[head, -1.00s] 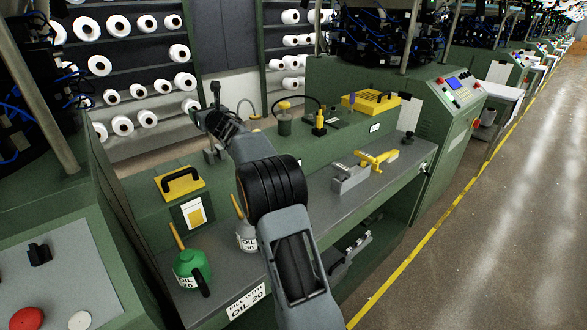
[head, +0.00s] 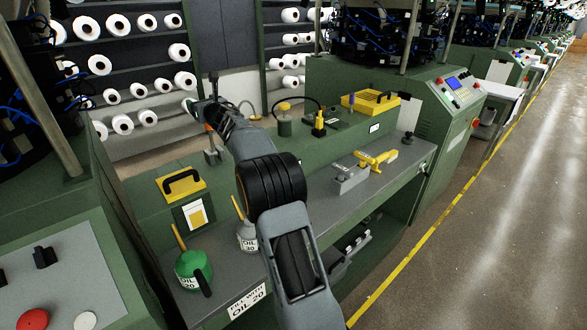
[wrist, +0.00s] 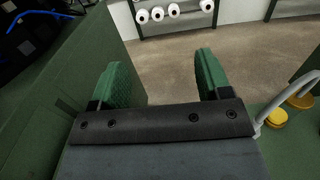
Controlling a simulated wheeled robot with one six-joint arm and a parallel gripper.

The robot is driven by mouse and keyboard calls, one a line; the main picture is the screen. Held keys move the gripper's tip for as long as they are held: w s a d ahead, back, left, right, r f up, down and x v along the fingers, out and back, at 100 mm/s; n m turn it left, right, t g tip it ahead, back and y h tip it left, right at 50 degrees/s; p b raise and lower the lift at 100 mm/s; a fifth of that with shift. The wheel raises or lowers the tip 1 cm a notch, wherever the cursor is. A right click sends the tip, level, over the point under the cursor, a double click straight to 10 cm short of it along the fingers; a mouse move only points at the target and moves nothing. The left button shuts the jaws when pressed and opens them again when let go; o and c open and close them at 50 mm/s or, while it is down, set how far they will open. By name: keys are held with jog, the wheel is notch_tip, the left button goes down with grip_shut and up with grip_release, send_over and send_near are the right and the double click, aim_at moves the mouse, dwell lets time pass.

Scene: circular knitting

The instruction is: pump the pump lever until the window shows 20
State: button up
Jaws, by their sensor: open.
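My gripper (wrist: 155,90) is open and empty in the wrist view, its two green fingers wide apart with the distant floor between them. In the head view its end (head: 192,106) is high above the back left of the bench, partly hidden by my own arm. A grey upright post (head: 212,156) stands on the green ledge below it; I cannot tell whether this is part of the pump. No pump lever can be made out for certain, and no window number is readable.
A green oil can (head: 190,268) and a pale oil can (head: 247,237) stand on the grey bench (head: 312,215). A grey block (head: 351,178) with a yellow part sits farther right. Machine cabinets flank the bench.

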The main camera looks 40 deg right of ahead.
jog(key=shift+s, duration=0.1)
jog(key=shift+s+f+b, duration=0.1)
jog(key=shift+s+b, duration=1.9)
jog(key=shift+s, duration=0.45)
jog(key=s+a+f+m+g+p, duration=0.3)
jog(key=s+a+f+m+g, duration=0.1)
jog(key=s+m, duration=0.8)
jog(key=s+a+f+m+g+p, duration=0.3)
jog(key=s+a+f+m+g, duration=0.2)
jog(key=s+m, duration=0.7)
jog(key=s+a+f+m+g+p, duration=0.3)
jog(key=s+m, duration=0.9)
jog(key=s, duration=0.4)
jog(key=a+f+g, duration=0.1)
jog(key=a+g, duration=0.1)
jog(key=a, duration=0.1)
jog(key=shift+s+a+f+g, duration=0.2)
jog(key=shift+s+a+g, duration=0.1)
